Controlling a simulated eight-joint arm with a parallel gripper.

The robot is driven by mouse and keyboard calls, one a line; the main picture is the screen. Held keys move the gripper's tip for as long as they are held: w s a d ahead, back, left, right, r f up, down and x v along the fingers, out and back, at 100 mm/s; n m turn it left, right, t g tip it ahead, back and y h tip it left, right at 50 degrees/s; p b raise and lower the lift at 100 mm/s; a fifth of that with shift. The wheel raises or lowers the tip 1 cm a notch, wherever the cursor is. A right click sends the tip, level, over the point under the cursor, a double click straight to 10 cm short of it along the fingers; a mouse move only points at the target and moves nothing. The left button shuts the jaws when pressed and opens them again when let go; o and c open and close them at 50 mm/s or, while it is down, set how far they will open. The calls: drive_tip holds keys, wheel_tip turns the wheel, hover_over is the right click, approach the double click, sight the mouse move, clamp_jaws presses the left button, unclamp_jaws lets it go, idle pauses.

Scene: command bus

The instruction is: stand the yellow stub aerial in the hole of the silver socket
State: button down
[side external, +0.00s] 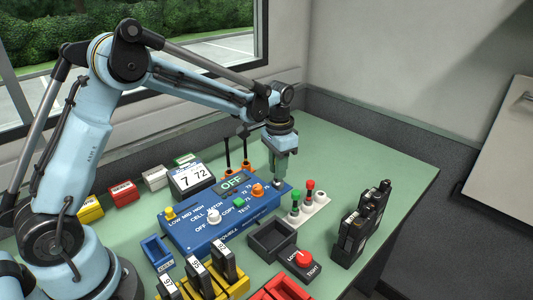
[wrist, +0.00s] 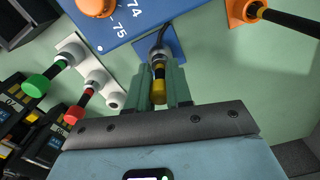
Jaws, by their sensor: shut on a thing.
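My gripper (side external: 279,180) is low over the right end of the blue control panel. In the wrist view its two green fingers (wrist: 159,88) are shut on the yellow stub aerial (wrist: 158,93). The aerial has a yellow cap towards the wrist camera and a dark body with a yellow band. The silver socket (wrist: 157,54) shows just beyond the aerial's far end, by a small blue plate with a black cable. The aerial's far end lines up closely with the socket; I cannot tell whether it is in the hole. In the side view the fingers hide the aerial.
The blue panel (side external: 220,217) with knobs lies left of the gripper. A white strip (side external: 301,212) with green and red stubs stands close to its right. Orange-based black aerials (side external: 245,166) stand behind. Black radios (side external: 360,228) stand further right.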

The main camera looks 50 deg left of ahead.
drive_tip(key=c, duration=0.6)
unclamp_jaws()
drive_tip(key=shift+r, duration=0.1)
drive_tip(key=shift+r, duration=3.45)
drive_tip(key=shift+s+r, duration=0.1)
drive_tip(key=s+n+t, duration=0.1)
drive_tip(key=s+t, duration=0.1)
drive_tip(key=s, duration=0.4)
drive_tip(key=s+d+r+n+t, duration=0.1)
drive_tip(key=s+t, duration=0.1)
drive_tip(key=s, duration=0.4)
drive_tip(key=s+r+n+t, duration=0.1)
drive_tip(key=s+t, duration=0.2)
drive_tip(key=s, duration=0.3)
drive_tip(key=shift+d+r, duration=0.15)
drive_tip(key=shift+d, duration=0.1)
